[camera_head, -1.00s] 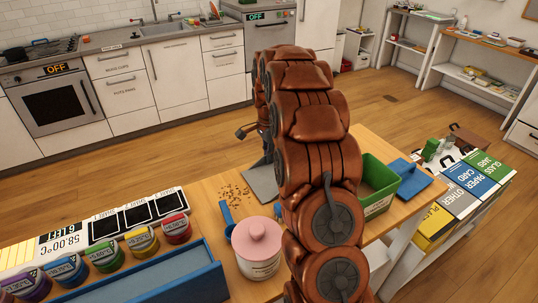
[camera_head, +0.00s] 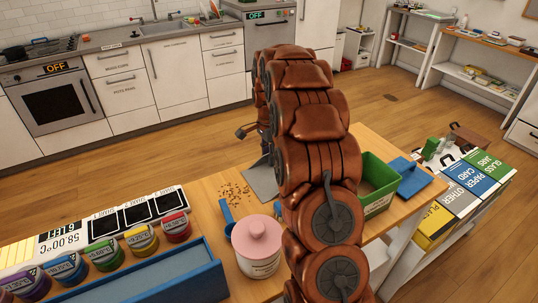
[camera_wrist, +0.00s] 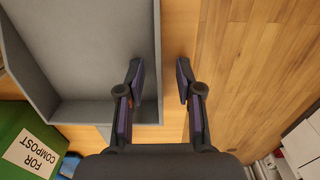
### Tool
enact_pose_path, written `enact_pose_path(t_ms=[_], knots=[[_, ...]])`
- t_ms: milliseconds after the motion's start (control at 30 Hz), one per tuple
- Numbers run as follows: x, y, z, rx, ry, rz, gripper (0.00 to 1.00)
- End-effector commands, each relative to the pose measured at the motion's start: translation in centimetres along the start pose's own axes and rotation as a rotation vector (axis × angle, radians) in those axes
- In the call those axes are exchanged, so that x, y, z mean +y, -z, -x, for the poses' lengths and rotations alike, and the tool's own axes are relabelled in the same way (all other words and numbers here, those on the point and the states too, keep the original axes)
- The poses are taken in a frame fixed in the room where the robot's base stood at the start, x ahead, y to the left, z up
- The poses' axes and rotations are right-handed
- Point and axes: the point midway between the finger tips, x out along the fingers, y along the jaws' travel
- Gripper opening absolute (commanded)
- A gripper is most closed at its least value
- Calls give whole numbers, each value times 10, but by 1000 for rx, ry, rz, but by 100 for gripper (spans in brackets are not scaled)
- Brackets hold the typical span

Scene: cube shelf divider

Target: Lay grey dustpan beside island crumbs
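The grey dustpan (camera_head: 262,182) lies on the wooden island top (camera_head: 202,195), partly hidden behind my arm in the head view. In the wrist view the dustpan (camera_wrist: 90,60) fills the left side, with its raised side wall along its right edge. My gripper (camera_wrist: 161,82) is open above that wall. Its left finger is over the pan and its right finger is over the wood beyond the wall, with a gap between them. I cannot tell how high the fingers are. Brown crumbs (camera_head: 234,192) are scattered on the island just left of the dustpan.
A blue-handled tool (camera_head: 227,212) lies by the crumbs, near a pink-lidded jar (camera_head: 257,247). A green compost box (camera_head: 378,200) stands right of my arm, also in the wrist view (camera_wrist: 25,140). Beyond the island edge is open floor (camera_wrist: 260,60).

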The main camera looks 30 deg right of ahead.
Motion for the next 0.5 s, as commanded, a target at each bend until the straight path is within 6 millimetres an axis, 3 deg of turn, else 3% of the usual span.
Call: enact_pose_path(t_ms=[167,500], knots=[[-2,1,12,2,5,0,35],[-2,0,75,3,8,0,35]])
